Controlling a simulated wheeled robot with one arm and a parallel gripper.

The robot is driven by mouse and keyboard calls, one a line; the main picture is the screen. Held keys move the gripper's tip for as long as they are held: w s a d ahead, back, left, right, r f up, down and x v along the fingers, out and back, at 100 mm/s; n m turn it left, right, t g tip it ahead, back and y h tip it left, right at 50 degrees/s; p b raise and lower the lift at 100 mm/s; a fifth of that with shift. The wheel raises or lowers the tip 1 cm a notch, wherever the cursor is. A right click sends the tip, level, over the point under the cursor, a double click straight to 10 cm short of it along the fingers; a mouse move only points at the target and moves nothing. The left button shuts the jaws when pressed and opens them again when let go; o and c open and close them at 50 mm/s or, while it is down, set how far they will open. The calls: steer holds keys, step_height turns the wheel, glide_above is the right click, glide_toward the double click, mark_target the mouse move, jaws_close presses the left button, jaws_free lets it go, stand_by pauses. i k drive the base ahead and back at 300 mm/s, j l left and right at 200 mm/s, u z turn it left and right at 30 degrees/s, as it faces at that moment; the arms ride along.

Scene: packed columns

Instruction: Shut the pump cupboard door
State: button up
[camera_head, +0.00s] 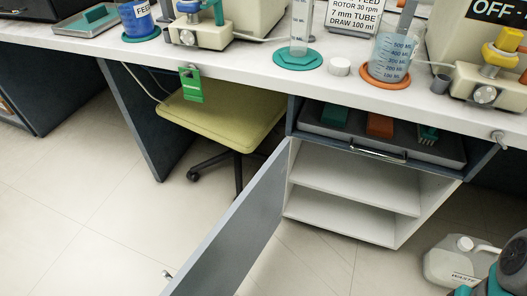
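The pump cupboard (356,180) stands under the bench, with white shelves that look empty. Its grey door (230,228) stands wide open, swung out towards me from the cupboard's left edge. A small metal handle (167,274) shows near the door's free end at the bottom of the picture. The door's lower part is cut off by the picture edge. Part of my arm shows in the bottom right corner, but my gripper's fingers are not in view.
A white waste canister (452,264) stands on the floor right of the cupboard, close to my arm. A drawer (378,154) with coloured items sits above the shelves. A yellow-green chair (218,117) stands left of the door. Pumps and glassware crowd the bench (255,68).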

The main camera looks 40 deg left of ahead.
mark_target(220, 265)
steer(key=k+j, duration=0.25)
steer(key=j, duration=0.15)
steer(key=k+j, duration=0.25)
steer(key=j, duration=0.15)
steer(key=k+j, duration=0.25)
steer(key=j, duration=0.15)
steer(key=k+j, duration=0.25)
steer(key=j, duration=0.15)
steer(key=k+j, duration=0.25)
steer(key=j, duration=0.15)
steer(key=k+j+z, duration=0.1)
steer(key=z, duration=0.25)
steer(key=k+z, duration=0.5)
steer(key=z, duration=0.25)
